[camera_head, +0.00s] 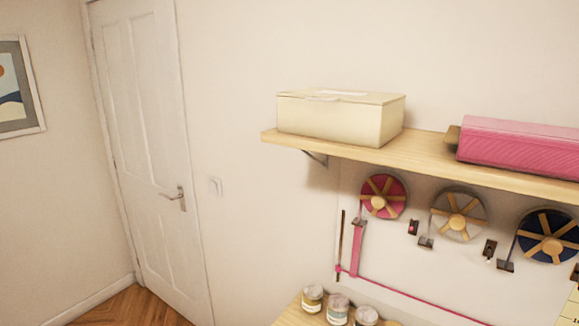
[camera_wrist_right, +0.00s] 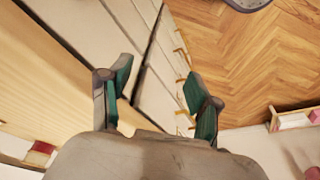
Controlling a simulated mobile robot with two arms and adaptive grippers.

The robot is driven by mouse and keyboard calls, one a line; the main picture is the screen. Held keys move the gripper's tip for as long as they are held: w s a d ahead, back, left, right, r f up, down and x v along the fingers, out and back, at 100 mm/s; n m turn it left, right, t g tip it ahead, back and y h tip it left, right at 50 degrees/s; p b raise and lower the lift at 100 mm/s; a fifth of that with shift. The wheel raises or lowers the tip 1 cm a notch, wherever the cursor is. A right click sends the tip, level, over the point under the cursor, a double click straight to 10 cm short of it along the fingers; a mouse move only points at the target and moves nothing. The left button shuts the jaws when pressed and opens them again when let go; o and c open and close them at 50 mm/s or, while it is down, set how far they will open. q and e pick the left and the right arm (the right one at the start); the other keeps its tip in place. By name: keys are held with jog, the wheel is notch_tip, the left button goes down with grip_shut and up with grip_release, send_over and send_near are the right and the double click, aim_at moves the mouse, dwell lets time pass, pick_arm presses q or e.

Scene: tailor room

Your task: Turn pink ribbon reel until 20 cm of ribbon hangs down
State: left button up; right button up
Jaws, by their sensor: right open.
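The pink ribbon reel (camera_head: 384,196) hangs on the wall under the shelf in the head view, with light wooden spokes and hub. A strip of pink ribbon (camera_head: 357,249) hangs below its left side, beside a dark upright rod (camera_head: 340,240). A thin pink line runs from the rod's foot toward the lower right. My right gripper (camera_wrist_right: 158,98) shows in the right wrist view, open with nothing between its fingers, over floor and furniture. The reel is not in that view. My left gripper is in neither view.
A wooden shelf (camera_head: 430,158) juts out above the reels, bearing a cream box (camera_head: 335,118) and a pink box (camera_head: 520,148). A white reel (camera_head: 459,214) and a navy reel (camera_head: 546,237) hang to the right. Several jars (camera_head: 337,309) stand below. A door (camera_head: 150,150) is at left.

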jog(key=s+d+f+g+b, duration=0.1)
jog(key=s+f+b, duration=0.4)
jog(key=f, duration=1.1)
jog(key=s+d+f+b, duration=0.1)
jog(key=s+f+b, duration=0.2)
jog(key=s+f, duration=0.85)
jog(key=s+d+f+b, duration=0.1)
jog(key=s+f, duration=0.2)
jog(key=f, duration=0.7)
jog(key=shift+d+f+g+b, duration=0.15)
jog(key=shift+f+g+b, duration=0.1)
jog(key=shift+g+b, duration=0.15)
